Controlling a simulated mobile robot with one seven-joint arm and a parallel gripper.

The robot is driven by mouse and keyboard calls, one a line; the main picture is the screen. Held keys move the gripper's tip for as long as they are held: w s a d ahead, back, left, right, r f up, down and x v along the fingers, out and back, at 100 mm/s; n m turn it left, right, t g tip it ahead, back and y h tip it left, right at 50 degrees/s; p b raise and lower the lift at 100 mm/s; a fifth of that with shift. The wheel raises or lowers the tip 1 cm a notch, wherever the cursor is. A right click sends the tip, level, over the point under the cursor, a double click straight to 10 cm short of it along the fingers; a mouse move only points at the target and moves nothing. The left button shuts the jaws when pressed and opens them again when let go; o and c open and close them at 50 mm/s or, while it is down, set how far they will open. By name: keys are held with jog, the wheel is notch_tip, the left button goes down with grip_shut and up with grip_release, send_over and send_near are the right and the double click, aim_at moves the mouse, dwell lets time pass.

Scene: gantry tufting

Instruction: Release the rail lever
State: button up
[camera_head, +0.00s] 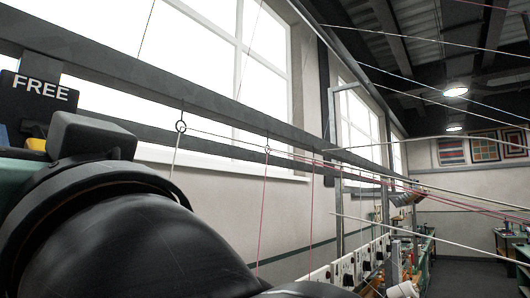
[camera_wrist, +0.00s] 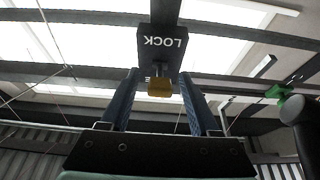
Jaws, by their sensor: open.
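In the wrist view, my gripper (camera_wrist: 159,76) points upward with its two dark blue fingers apart. A yellow lever end (camera_wrist: 160,88) on a dark stem shows in the gap between the fingers; I cannot tell whether either finger touches it. Above it is a dark plate marked LOCK (camera_wrist: 162,42). In the head view, a dark plate marked FREE (camera_head: 40,90) stands at the far left, with a small yellow part (camera_head: 36,144) below it. My own black arm link hides most of what lies under and right of that part.
A long dark rail (camera_head: 220,104) runs along the windows, with rings (camera_head: 181,127) and threads hanging from it. Several yarns stretch across the right side. A green clamp-like part (camera_wrist: 279,91) shows at the wrist view's right. Machines (camera_head: 345,268) and benches line the wall below.

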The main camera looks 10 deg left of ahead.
jog(key=shift+s+d+r, duration=0.1)
jog(key=shift+s+d, duration=0.05)
jog(key=shift+d, duration=0.05)
grip_shut()
dwell(1.4)
